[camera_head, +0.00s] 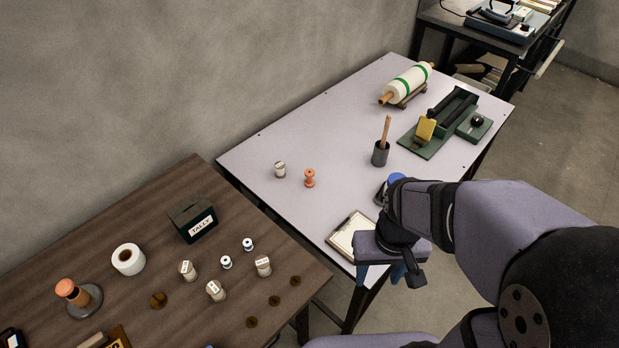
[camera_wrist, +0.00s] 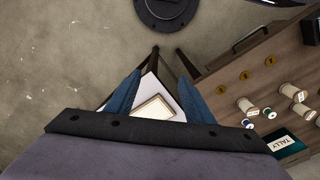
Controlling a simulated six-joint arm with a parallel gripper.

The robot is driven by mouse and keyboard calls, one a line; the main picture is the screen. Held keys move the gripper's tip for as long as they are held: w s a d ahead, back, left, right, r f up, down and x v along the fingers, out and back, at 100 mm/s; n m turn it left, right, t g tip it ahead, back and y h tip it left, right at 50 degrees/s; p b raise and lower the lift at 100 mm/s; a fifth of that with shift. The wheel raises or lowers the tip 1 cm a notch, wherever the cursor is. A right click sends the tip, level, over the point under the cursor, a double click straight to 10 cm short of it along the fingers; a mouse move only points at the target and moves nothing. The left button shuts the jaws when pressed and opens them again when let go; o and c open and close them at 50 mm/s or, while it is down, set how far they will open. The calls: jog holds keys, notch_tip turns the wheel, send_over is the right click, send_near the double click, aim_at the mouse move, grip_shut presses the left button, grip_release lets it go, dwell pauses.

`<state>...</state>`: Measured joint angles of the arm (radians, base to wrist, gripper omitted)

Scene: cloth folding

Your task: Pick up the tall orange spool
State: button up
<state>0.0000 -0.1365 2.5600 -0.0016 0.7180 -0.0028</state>
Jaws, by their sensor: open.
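A small upright orange spool (camera_head: 309,178), with flared ends and a narrower middle, stands on the pale table (camera_head: 262,148) beside a white-wrapped spool. A wider orange-topped piece (camera_head: 68,289) stands on a grey disc on the dark wooden table. My gripper (camera_head: 381,274) is over the near edge of the pale table, below and right of the small orange spool in the head view, and well apart from it. In the wrist view its blue fingers (camera_wrist: 159,76) are spread with nothing held between them. I make out no orange spool in the wrist view.
A clipboard (camera_head: 349,238) lies near my gripper. A grey cup with a stick (camera_head: 380,153), a green-striped roll (camera_head: 408,82) and a green device (camera_head: 428,140) stand farther back. The dark table holds several white spools and a TALLY box (camera_head: 192,217).

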jog(key=shift+w, duration=0.1)
jog(key=m+t+h+b, duration=0.2)
jog(key=t+b, duration=0.9)
jog(key=t, duration=0.2)
send_near(309, 177)
jog(key=x, duration=0.7)
jog(key=shift+w+r, duration=0.1)
jog(key=shift+w+f+t+h+b, duration=0.3)
jog(key=shift+w+f+t+h, duration=0.1)
jog(key=shift+t, duration=0.2)
jog(key=shift+r+p+x, duration=0.15)
jog(key=shift+p+x, duration=0.2)
jog(key=shift+x, duration=1.45)
jog(key=shift+r+p+x, duration=0.2)
jog(key=shift+p+x, duration=0.15)
jog(key=shift+x, duration=1.5)
jog(key=shift+w, duration=0.1)
jog(key=shift+c, duration=0.6)
jog(key=c, duration=1)
